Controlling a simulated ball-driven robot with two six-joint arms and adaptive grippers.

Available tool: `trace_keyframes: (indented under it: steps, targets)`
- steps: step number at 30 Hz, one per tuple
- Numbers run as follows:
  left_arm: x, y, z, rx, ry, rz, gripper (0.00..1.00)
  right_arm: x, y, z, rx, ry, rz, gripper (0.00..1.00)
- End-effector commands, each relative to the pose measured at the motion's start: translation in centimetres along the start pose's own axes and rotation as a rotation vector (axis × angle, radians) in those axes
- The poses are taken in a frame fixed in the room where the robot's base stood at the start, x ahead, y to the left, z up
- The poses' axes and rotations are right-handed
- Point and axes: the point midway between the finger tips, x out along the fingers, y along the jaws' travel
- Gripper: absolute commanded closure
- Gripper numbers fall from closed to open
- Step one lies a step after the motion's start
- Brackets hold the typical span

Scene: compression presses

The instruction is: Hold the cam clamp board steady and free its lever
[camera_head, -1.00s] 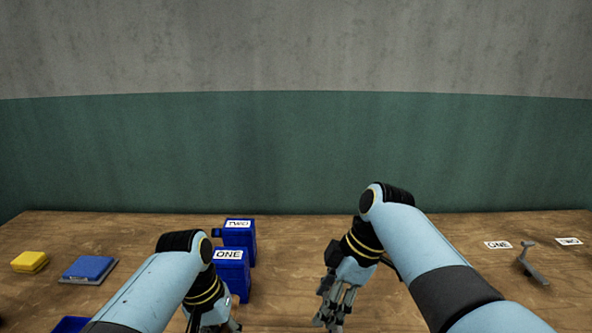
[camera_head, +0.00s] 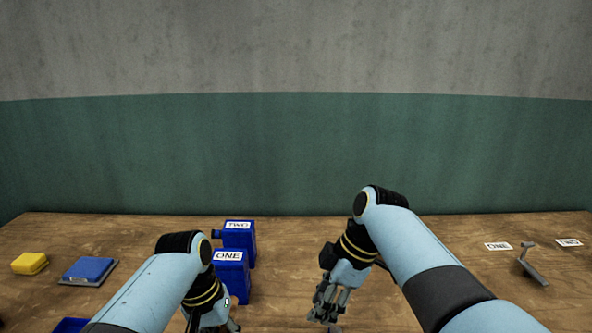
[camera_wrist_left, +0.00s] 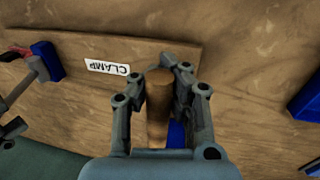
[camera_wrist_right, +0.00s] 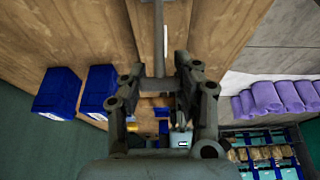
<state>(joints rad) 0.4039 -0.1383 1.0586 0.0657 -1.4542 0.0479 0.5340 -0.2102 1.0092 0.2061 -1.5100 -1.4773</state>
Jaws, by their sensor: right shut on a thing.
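The cam clamp board (camera_wrist_left: 225,60), a wooden panel with a CLAMP label (camera_wrist_left: 107,67), shows in the left wrist view. My left gripper (camera_wrist_left: 160,82) has its fingers closely on both sides of a round wooden post (camera_wrist_left: 159,110). At the left of that view are a blue block (camera_wrist_left: 47,62) and the grey lever (camera_wrist_left: 27,82), near a red part (camera_wrist_left: 15,53). My right gripper (camera_head: 325,310) is shut on a thin grey bar, seemingly the lever, which shows in the right wrist view (camera_wrist_right: 158,45). The head view cuts off the board.
Blue containers ONE (camera_head: 230,278) and TWO (camera_head: 240,240) stand between my arms. A yellow block (camera_head: 30,263) and a blue-topped plate (camera_head: 88,270) lie at left, a grey metal part (camera_head: 530,265) at right. Purple rolls (camera_wrist_right: 265,98) show in the right wrist view.

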Motion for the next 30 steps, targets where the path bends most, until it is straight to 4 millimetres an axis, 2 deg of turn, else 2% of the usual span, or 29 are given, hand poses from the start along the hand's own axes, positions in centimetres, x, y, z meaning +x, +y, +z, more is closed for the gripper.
trace_keyframes:
  steps: [6,7,13,23,26,30]
  targets:
    - [0.0,0.3,0.0,0.003,-0.002,0.007,1.0,1.1,-0.1,-1.3,-0.001,0.008,-0.003,1.0]
    - [0.0,0.4,0.0,0.003,-0.002,0.007,1.0,1.1,-0.1,-1.3,-0.001,0.008,-0.002,0.68]
    - [0.0,0.3,0.0,0.002,0.0,0.007,1.0,1.1,-0.1,-1.3,-0.001,0.008,-0.002,0.43]
    - [-0.1,0.2,0.0,0.001,0.0,0.004,1.0,0.6,0.0,-1.1,-0.001,0.005,-0.001,0.43]
    - [-0.1,0.2,0.0,0.001,0.001,0.004,1.0,-0.8,0.1,-1.1,-0.001,0.005,0.003,0.43]
    - [-0.1,0.2,0.0,0.001,0.001,0.003,1.0,-3.8,0.1,-1.1,-0.002,0.005,0.003,0.43]
